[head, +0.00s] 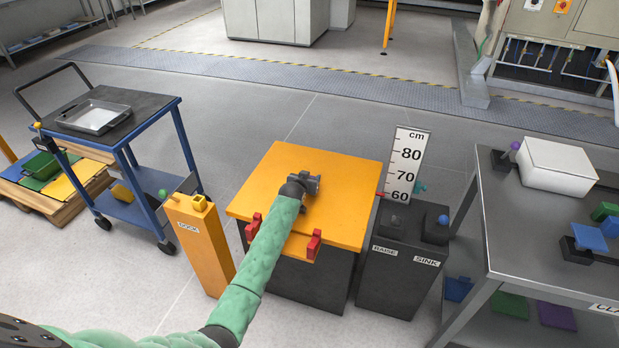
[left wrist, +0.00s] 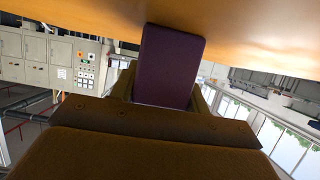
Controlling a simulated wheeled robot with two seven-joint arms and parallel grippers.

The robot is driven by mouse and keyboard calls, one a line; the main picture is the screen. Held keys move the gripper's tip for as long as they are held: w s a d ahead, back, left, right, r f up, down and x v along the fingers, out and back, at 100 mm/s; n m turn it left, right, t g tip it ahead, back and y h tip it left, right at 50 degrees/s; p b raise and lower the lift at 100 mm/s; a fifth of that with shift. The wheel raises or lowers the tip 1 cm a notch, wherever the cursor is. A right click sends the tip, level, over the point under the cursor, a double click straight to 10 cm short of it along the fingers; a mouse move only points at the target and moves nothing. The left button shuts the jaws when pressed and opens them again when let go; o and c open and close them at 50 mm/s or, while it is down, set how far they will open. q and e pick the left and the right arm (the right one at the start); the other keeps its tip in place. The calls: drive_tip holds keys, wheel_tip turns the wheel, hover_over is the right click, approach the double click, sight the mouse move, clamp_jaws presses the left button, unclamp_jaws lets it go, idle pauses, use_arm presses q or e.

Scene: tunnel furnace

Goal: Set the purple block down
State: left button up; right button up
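The purple block (left wrist: 170,65) shows in the left wrist view, between the fingers of my left gripper. The fingers lie close along both sides of it, and the gripper appears shut on it. The block's far end meets the orange surface in that view; I cannot tell whether it touches or is just above. In the head view my left gripper (head: 312,184) is low over the orange table top (head: 345,215), near its middle. The block is hidden there behind the gripper. My right gripper is not in view.
Red brackets (head: 314,244) stand at the table's front edge. An orange post (head: 200,240) is at left, beside a blue cart (head: 145,120). A dark pedestal (head: 395,265) with a centimetre scale (head: 405,165) stands at right, near a grey bench (head: 510,225). The table top around the gripper is clear.

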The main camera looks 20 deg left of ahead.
use_arm(q)
drive_tip(key=o, duration=0.4)
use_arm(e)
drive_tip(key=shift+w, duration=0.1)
use_arm(q)
drive_tip(key=shift+r, duration=0.1)
drive_tip(key=v, duration=1.2)
drive_tip(key=shift+b, duration=0.4)
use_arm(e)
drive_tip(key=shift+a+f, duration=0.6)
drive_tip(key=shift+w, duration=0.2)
